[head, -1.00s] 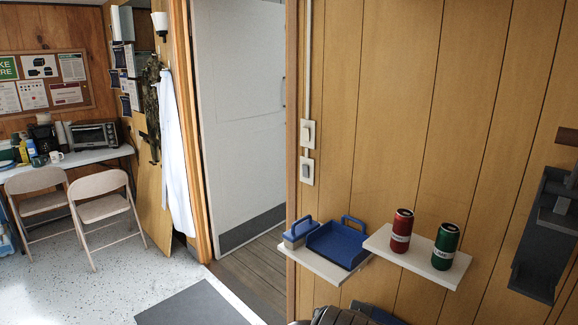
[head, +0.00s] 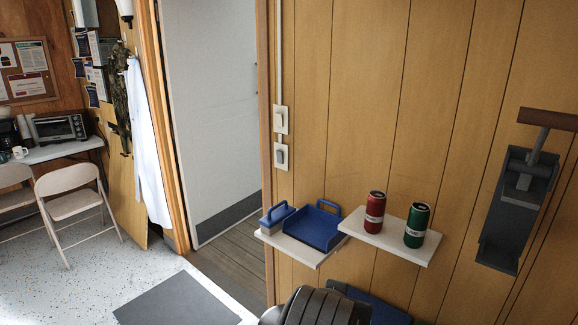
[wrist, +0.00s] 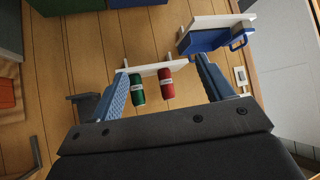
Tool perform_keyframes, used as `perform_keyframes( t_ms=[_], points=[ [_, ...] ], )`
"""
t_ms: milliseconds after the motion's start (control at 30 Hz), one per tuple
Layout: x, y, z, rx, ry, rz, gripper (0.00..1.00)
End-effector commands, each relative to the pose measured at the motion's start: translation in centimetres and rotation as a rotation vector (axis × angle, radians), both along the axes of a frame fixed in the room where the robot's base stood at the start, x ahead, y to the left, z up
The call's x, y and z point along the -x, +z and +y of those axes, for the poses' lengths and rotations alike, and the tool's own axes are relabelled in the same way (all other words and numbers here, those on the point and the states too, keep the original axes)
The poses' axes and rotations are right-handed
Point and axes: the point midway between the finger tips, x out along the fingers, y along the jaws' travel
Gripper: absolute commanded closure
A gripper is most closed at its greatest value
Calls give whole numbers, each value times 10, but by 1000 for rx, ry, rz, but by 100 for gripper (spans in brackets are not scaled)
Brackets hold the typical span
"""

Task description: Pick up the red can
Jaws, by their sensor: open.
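The red can (head: 375,211) stands upright on a small white wall shelf (head: 400,242), to the left of a green can (head: 417,224). In the wrist view the red can (wrist: 166,84) and the green can (wrist: 138,88) appear upside down, between the two blue fingers of my gripper (wrist: 165,88). My gripper is open and empty, and some distance short of the cans. In the head view only a dark rounded part of my arm shows at the bottom, and the fingers are not visible there.
A lower white shelf (head: 300,249) to the left holds a blue tray (head: 318,232) and a blue-handled object (head: 277,219). A dark wall bracket with a brown handle (head: 515,205) is at right. Switches (head: 281,120) sit above the lower shelf. The air before the shelves looks clear.

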Motion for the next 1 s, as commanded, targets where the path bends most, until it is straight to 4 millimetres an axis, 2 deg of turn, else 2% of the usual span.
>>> perform_keyframes(
  t_ms=[267,367,467,567,600,700,833,1000],
  points=[
    [-1,1,0,-4,-3,-4,28],
    [-11,14,0,-51,-29,-54,28],
    [-34,43,0,-176,-91,-168,28],
    [-69,91,-1,-371,-178,-327,28],
    [-86,113,-3,-461,-214,-388,28],
    [-119,153,-9,-617,-264,-458,28],
    [-156,177,-17,-686,-284,-415,28],
    [-196,181,-35,-644,-296,-245,28]
  ],
)
